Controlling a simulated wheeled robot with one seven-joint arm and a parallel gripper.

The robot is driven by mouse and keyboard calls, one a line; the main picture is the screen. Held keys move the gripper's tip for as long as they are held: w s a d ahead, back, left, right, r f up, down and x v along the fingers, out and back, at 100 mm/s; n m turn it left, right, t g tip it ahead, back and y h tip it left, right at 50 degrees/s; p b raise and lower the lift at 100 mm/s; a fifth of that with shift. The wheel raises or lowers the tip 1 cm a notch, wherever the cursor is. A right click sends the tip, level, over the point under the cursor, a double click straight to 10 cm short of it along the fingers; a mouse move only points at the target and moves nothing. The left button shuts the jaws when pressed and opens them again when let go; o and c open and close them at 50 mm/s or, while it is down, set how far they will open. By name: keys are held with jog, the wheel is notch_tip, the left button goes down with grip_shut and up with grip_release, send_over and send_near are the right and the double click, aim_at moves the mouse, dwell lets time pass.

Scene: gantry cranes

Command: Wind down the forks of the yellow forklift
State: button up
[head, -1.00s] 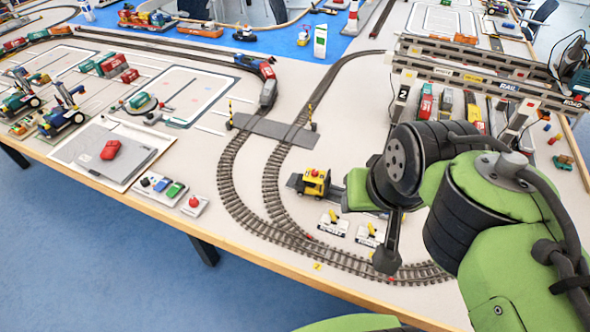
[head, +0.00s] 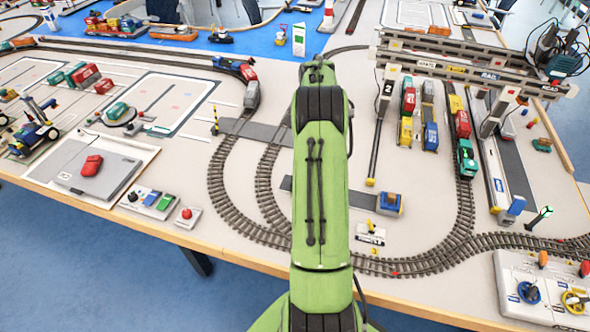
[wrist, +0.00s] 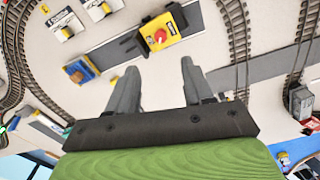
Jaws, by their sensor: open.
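The yellow forklift (wrist: 168,29) is at the top middle of the wrist view, on a dark grey strip, with a red knob (wrist: 159,36) on top. Its dark mast and forks (wrist: 128,44) point left; I cannot tell their height. My gripper (wrist: 160,70) is open and empty, its two grey fingers apart and pointing toward the forklift, which lies beyond the fingertips. In the head view my green arm hides the forklift and the gripper.
White lever switches (head: 370,234) stand nearby. Curved track (head: 222,185) surrounds the area. The gantry crane (head: 470,68) stands to the right.

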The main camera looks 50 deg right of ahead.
notch_tip(320, 180, down, 14)
jog(key=shift+w+r, duration=0.1)
jog(key=shift+b, duration=0.3)
grip_shut()
